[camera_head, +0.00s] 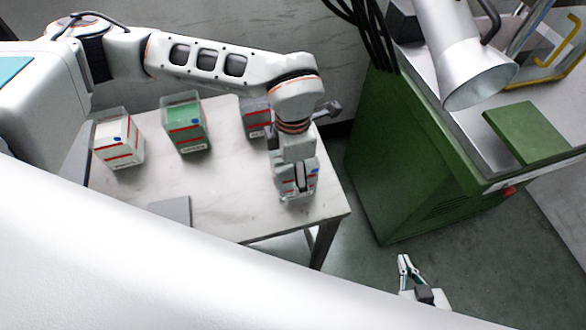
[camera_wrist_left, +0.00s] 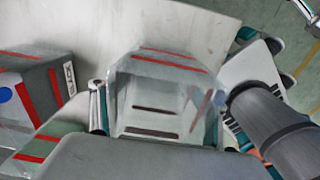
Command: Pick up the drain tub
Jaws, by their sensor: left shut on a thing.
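A clear tub with red stripes (camera_head: 298,193) is at the right end of the table, under my left gripper (camera_head: 299,178). In the left wrist view the same tub (camera_wrist_left: 160,100) looks clear and mostly empty, with red and dark stripes. The left gripper's fingers are at its two sides, shut on it. I cannot read its label, and cannot tell whether its base touches the table. My right gripper (camera_head: 412,276) is low at the right, over the floor, apart from the tubs and holding nothing I can see; its opening is unclear.
The table (camera_head: 235,205) also bears a white-filled tub (camera_head: 118,150), a green-filled tub (camera_head: 187,130) and a grey tub (camera_head: 254,118), near the left arm. The grey tub is close at left in the wrist view (camera_wrist_left: 38,95). A green machine (camera_head: 420,165) stands right of the table.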

